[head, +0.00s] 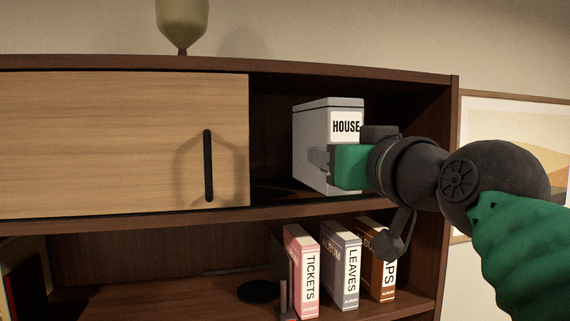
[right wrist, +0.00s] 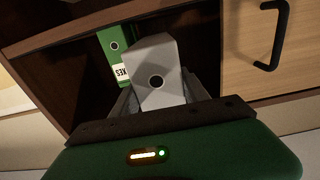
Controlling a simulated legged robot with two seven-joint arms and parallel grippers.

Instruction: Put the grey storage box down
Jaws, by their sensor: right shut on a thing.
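The grey storage box (head: 312,130), labelled HOUSE, is upright in the open right part of the upper cabinet compartment. My right gripper (head: 322,160) is shut on it, low on its near side. In the right wrist view the box (right wrist: 157,62), with a dark round hole, sits between the two fingers (right wrist: 160,98). I cannot tell whether its base touches the compartment floor. My left gripper is not in view.
A wooden sliding door (head: 110,140) with a black handle covers the compartment's left part. A green binder (right wrist: 118,55) stands beside the box in the right wrist view. Albums labelled TICKETS (head: 303,270) and LEAVES (head: 343,262) and a brown one (head: 378,275) stand below.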

